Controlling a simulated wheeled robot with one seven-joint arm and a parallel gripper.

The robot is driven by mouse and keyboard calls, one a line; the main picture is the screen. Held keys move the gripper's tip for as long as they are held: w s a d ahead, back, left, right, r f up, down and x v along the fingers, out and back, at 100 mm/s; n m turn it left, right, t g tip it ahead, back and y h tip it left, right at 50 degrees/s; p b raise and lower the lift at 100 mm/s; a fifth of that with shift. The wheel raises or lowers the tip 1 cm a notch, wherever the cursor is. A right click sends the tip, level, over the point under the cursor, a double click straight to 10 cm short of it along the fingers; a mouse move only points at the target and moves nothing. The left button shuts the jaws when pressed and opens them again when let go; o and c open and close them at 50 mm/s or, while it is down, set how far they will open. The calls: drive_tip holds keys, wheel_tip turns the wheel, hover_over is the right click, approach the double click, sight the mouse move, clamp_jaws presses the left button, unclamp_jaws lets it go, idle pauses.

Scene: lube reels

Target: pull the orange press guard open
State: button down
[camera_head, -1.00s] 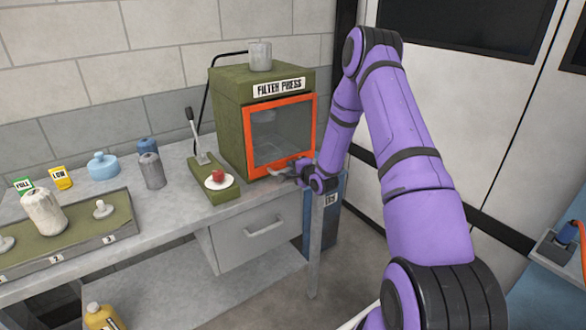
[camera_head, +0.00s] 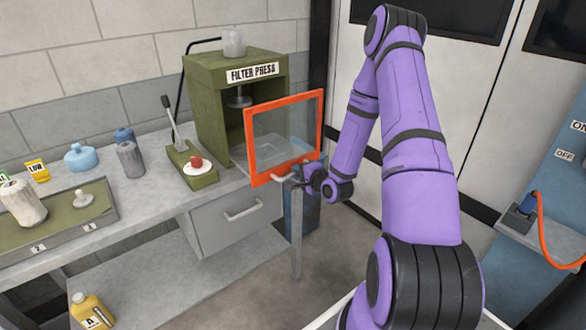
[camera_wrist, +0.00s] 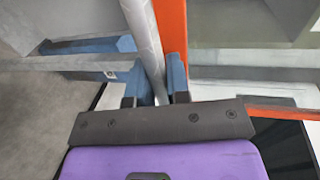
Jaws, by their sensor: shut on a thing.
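The orange press guard (camera_head: 252,182) is an orange frame with a clear pane on the green filter press (camera_head: 195,105). It stands partly open, swung out from the press front, and the inside of the press shows at its left. My gripper (camera_head: 300,181) is at the lower part of the guard. In the wrist view my gripper (camera_wrist: 157,85) has its blue fingers shut on a pale grey handle bar (camera_wrist: 143,40), beside the guard's orange edge (camera_wrist: 172,30). In the head view the handle is mostly hidden by the gripper.
Bottles (camera_head: 130,158) and a green tray (camera_head: 70,215) are further left. A drawer (camera_head: 240,220) is below. A blue panel (camera_head: 560,180) with an orange cable is at right.

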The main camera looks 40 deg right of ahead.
drive_tip(key=shift+s, duration=0.3)
drive_tip(key=c, duration=1.1)
unclamp_jaws()
drive_tip(key=v, duration=1)
drive_tip(key=shift+s, duration=0.35)
